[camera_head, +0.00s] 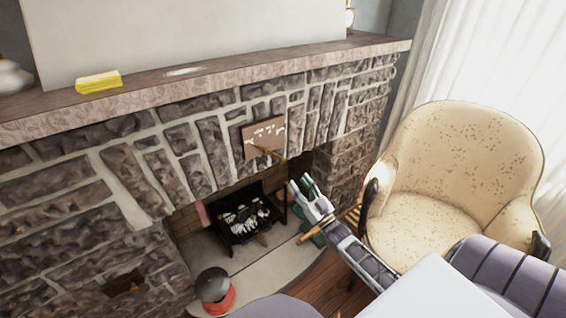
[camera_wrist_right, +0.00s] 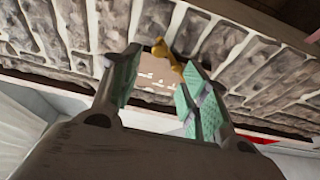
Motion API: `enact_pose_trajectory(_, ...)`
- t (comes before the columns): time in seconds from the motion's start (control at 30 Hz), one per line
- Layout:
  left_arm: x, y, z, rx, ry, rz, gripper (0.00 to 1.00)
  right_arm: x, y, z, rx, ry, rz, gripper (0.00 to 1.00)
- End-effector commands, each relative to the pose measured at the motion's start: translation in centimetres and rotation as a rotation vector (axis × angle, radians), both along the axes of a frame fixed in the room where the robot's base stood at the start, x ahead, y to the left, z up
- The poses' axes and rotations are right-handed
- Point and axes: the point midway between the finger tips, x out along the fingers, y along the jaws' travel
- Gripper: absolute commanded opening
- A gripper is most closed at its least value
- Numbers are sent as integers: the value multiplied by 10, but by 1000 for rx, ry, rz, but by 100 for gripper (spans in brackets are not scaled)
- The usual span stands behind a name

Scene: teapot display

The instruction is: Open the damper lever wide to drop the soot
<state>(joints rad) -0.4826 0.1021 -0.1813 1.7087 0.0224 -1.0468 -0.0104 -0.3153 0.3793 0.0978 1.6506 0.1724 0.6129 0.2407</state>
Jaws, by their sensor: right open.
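The brass damper lever (camera_head: 268,152) sits on a brown plate (camera_head: 263,132) with pale markings, set in the stone front above the firebox. The lever slants down to the right in the head view. My right gripper (camera_head: 300,183) is open, below and to the right of the lever, and looks empty. In the right wrist view the lever (camera_wrist_right: 168,54) shows beyond the open fingers of the gripper (camera_wrist_right: 162,66), nearer the right finger. I cannot tell whether they touch. The plate (camera_wrist_right: 155,73) shows between the fingers. My left gripper is not in view.
The firebox holds a dark grate (camera_head: 238,222) with pale-streaked pieces. A red and dark round object (camera_head: 215,290) stands on the hearth (camera_head: 262,275). A cream armchair (camera_head: 450,170) stands on the right. The mantel (camera_head: 215,80) carries a yellow block (camera_head: 99,81).

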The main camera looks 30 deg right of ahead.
Motion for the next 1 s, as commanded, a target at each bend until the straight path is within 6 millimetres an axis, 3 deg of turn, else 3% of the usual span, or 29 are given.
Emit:
enact_pose_trajectory(0.43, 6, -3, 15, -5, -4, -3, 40, 40, 3, 17, 0, -2, 1, 45)
enact_pose_trajectory(1.0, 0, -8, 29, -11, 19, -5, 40, 88, 7, 37, 0, -2, 1, 45)
